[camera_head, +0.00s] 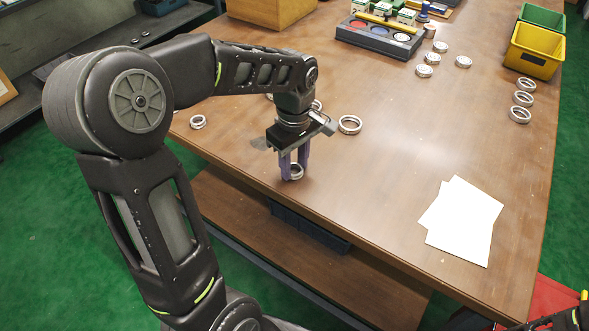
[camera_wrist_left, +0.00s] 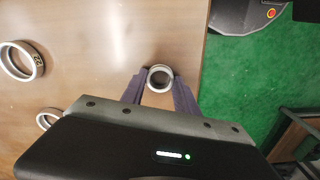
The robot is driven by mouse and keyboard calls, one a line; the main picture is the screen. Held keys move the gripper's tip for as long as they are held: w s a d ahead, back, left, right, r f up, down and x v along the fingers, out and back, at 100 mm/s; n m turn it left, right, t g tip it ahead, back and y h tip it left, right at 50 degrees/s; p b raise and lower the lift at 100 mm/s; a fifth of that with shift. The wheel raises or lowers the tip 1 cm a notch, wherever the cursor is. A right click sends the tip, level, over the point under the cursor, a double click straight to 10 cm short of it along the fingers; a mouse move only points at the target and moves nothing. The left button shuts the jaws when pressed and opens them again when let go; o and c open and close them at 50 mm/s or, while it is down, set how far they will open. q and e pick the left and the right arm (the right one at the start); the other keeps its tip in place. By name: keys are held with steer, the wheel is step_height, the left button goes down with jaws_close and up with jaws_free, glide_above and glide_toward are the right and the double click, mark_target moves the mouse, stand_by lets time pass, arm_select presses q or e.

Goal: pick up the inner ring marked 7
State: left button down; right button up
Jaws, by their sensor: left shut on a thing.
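My left gripper (camera_head: 294,169) points down near the table's near left edge. Its purple fingers are shut on a small silver ring (camera_head: 297,178). In the left wrist view the same ring (camera_wrist_left: 160,68) sits between the two fingertips, close to the table edge. No number can be read on it. I cannot tell whether it touches the table. Another ring (camera_head: 349,132) lies just right of the gripper. A ring (camera_wrist_left: 38,62) at the left of the wrist view has a dark marking too blurred to read surely. My right gripper does not show.
A ring (camera_head: 198,128) lies to the left on the wooden table (camera_head: 400,150); others are partly hidden behind my wrist. Several rings stand at the back and right. White sheets (camera_head: 465,225) lie front right. A yellow bin (camera_head: 535,50) and a dark tray (camera_head: 378,42) are at the back.

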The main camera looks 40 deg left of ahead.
arm_select(q)
step_height(320, 180, up, 10)
steer(key=shift+p, duration=0.35)
stand_by(0.8)
